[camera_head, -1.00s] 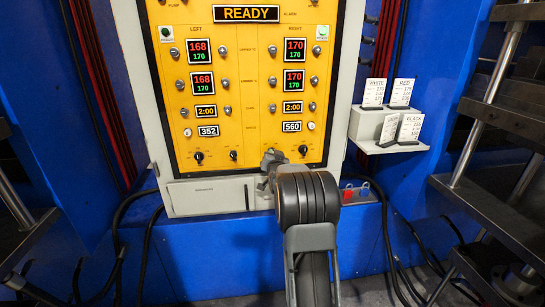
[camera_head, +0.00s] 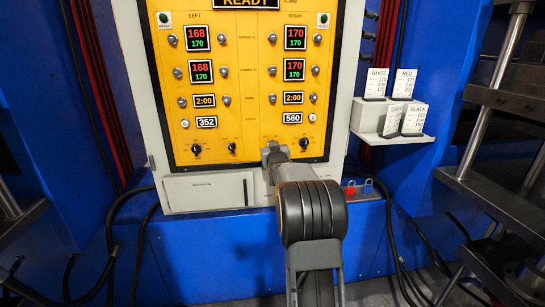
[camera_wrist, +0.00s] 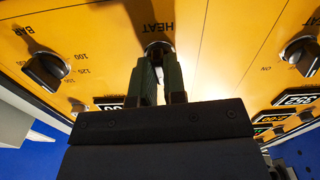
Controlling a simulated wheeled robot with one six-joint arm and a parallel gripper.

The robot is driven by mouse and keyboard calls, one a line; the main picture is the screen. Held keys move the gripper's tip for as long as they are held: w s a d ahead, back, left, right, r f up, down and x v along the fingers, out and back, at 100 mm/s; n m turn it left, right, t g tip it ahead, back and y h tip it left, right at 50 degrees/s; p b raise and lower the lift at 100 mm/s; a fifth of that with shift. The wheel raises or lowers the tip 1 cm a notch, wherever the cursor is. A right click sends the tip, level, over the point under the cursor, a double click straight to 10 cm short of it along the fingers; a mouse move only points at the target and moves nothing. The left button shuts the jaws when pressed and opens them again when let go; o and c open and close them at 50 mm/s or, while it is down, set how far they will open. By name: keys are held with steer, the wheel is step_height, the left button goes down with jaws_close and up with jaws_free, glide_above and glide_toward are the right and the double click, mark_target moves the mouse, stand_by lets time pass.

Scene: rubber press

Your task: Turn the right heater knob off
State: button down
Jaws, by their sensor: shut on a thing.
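The right heater knob (camera_wrist: 158,46) is on the yellow control panel, under the HEAT label, which appears upside down in the wrist view. My gripper (camera_wrist: 158,70) is shut on this knob, with one green-padded finger on each side. The fingers and the wrist hide most of the knob, so its pointer position is not readable. In the head view my gripper (camera_head: 274,152) is at the panel's lower edge, right of centre, and covers the knob.
A black knob (camera_head: 304,143) sits right of my gripper; it also shows in the wrist view (camera_wrist: 45,70). The left heater knob (camera_head: 231,147) is to the left. A white shelf (camera_head: 393,138) with label cards juts out at right.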

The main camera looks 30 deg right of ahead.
steer(key=shift+n+b, duration=1.35)
steer(key=shift+n, duration=0.25)
steer(key=c, duration=1.2)
jaws_free()
steer(key=v, duration=1.4)
steer(key=shift+w, duration=0.1)
